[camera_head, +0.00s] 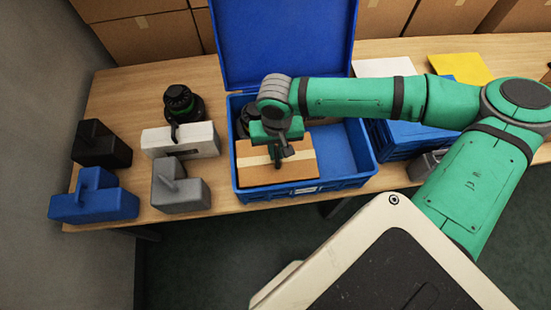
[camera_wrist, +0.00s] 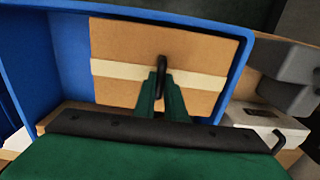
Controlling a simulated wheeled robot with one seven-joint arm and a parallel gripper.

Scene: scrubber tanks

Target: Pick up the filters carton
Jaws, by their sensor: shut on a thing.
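The filters carton (camera_head: 303,164) is a brown cardboard box with a pale band of tape across its top and a dark handle standing up from it. It is at the front left inside an open blue crate (camera_head: 347,184). In the wrist view the carton (camera_wrist: 115,45) fills the middle, and the crate wall (camera_wrist: 22,55) shows beside it. My gripper (camera_head: 276,152) is directly above the carton, and in the wrist view its green fingers (camera_wrist: 162,92) are shut on the carton's dark handle. I cannot tell whether the carton is clear of the crate floor.
Left of the crate stand a white box (camera_head: 195,140), a grey tank (camera_head: 180,190), a blue tank (camera_head: 95,198) and a black tank (camera_head: 100,147). A dark round object (camera_head: 182,102) is behind the white box. The crate lid (camera_head: 285,40) stands open at the back.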

